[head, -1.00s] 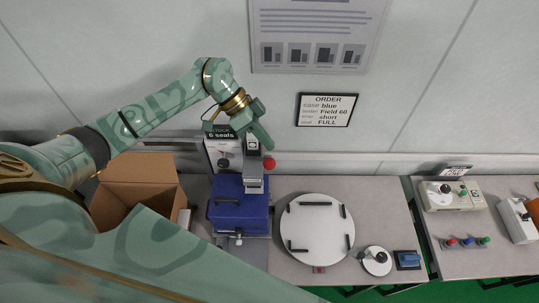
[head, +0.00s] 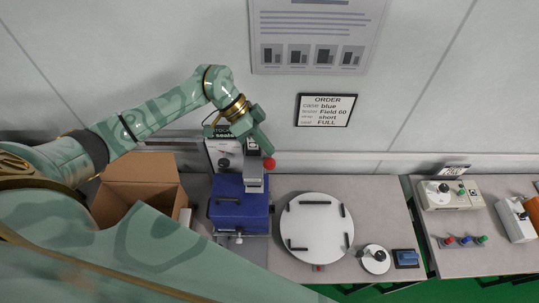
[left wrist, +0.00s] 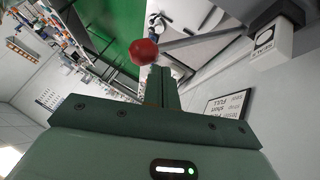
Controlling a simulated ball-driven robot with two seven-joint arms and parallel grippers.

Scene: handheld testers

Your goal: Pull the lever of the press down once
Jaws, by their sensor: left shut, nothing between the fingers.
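The press (head: 253,174) stands at the back of the bench, a grey upright with its head above the blue case (head: 238,205). Its lever ends in a red ball knob (head: 269,164), which sits to the right of the head. My left gripper (head: 266,149) is shut and empty, its fingertips just above the knob. In the left wrist view the red knob (left wrist: 145,52) shows just beyond the shut fingers (left wrist: 163,85). I cannot tell whether they touch it. My right gripper is not in view.
An open cardboard box (head: 137,190) stands left of the case. A round white turntable (head: 318,240) with black bars lies to the right. A dial (head: 375,260) and a blue switch (head: 407,259) are at the front right. A second bench (head: 500,255) stands beyond a gap.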

